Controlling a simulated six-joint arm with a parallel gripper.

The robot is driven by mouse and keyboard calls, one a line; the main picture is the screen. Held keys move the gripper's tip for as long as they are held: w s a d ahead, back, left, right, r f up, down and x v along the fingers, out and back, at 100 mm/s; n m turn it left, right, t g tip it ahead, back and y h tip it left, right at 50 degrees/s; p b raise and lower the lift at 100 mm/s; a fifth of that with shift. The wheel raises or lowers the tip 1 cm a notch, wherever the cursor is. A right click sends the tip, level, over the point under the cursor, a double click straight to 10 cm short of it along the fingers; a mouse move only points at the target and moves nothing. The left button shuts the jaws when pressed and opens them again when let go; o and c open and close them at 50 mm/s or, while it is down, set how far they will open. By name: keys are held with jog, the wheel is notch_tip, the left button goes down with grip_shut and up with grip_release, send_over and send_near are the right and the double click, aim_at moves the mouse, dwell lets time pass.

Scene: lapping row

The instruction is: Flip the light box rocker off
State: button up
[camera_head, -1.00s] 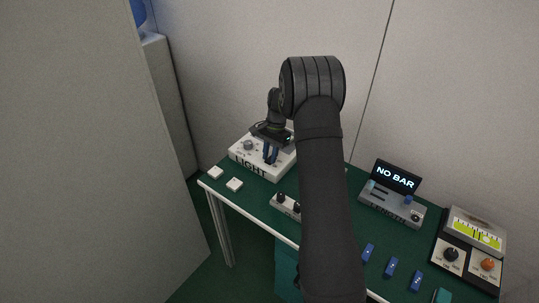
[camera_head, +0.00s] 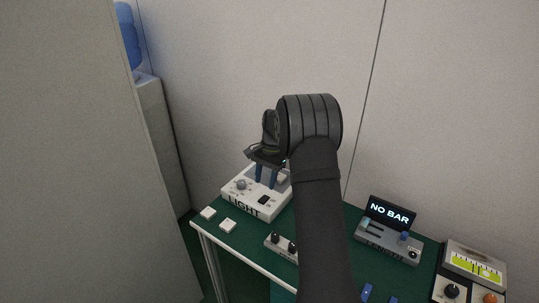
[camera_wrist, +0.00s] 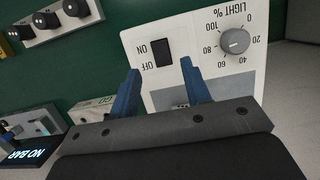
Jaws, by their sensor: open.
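The light box (camera_head: 242,206) is a white box marked LIGHT at the left of the green table. Its black rocker (camera_head: 263,199) sits on the top face; in the wrist view the rocker (camera_wrist: 162,53) lies beside the ON and OFF labels. I cannot tell which side is pressed in. My gripper (camera_head: 265,184) is over the box, its two blue fingers apart and empty. In the wrist view the gripper (camera_wrist: 160,68) has its fingertips on either side of the rocker in the picture, apparently above it. A grey dial marked LIGHT % (camera_wrist: 235,41) is right of the rocker.
Two white square pieces (camera_head: 227,225) lie at the table's left edge. A strip with black knobs (camera_head: 275,240) is right of the box. A grey device with a NO BAR screen (camera_head: 390,213) and a yellow-green meter (camera_head: 476,266) stand farther right. The wall is behind.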

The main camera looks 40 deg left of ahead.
aim_at(262, 200)
jog(key=v, duration=1.1)
jog(key=x, duration=1.7)
jog(key=shift+f, duration=0.15)
